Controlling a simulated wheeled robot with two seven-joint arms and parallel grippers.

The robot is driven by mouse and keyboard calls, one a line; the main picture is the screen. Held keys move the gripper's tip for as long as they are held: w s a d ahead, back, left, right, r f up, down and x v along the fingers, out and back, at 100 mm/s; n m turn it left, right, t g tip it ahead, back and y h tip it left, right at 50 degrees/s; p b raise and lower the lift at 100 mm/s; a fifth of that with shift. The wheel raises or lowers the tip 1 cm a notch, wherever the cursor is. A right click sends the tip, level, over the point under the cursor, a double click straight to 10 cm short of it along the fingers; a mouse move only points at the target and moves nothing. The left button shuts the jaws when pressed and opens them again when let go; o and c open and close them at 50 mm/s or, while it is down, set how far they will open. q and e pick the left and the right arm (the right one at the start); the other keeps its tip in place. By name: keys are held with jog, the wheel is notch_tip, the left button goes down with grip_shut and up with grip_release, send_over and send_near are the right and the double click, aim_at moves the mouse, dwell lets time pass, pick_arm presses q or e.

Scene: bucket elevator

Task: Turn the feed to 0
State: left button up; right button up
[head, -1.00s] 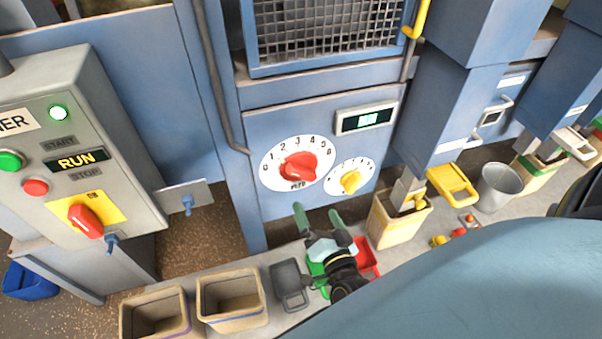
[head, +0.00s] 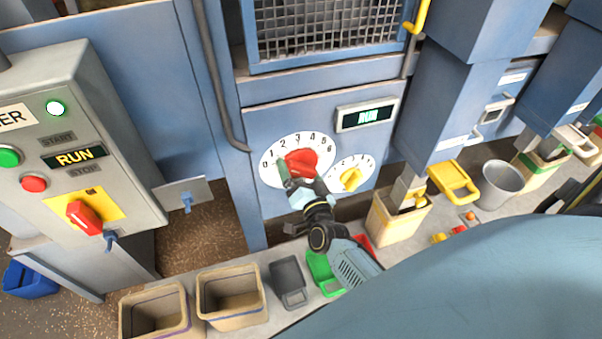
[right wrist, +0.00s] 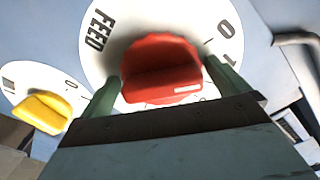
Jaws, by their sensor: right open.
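The feed dial is a white round plate (head: 267,176) with numbers from 0 and a red knob (head: 301,160) at its centre. My right gripper (head: 297,173) is in front of the knob, open. In the right wrist view the red knob (right wrist: 160,70) lies between the two green fingers of my gripper (right wrist: 166,84), with small gaps showing at its sides. The word FEED shows on the dial plate (right wrist: 103,30). The knob's white mark faces the gripper's palm there; the number it points at is hidden. My left gripper is not in view.
A smaller dial with a yellow knob (head: 351,178) sits close right of the feed dial. A display (head: 367,116) is above. A grey control box (head: 50,130) with a RUN sign stands at left. Bins (head: 232,297) and trays (head: 288,281) line the shelf below.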

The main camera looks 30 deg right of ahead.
jog(key=c, duration=0.6)
jog(key=n+p, duration=0.1)
jog(key=n, duration=0.1)
jog(key=shift+r+n+p, duration=0.1)
jog(key=shift+n+p, duration=0.2)
jog(key=shift+p, duration=0.1)
jog(key=n, duration=0.2)
jog(key=shift+d+f+n+p, duration=0.1)
jog(key=shift+f+n+p, duration=0.1)
jog(key=shift+n+p, duration=0.2)
jog(key=o, duration=0.6)
jog(key=shift+s, duration=0.1)
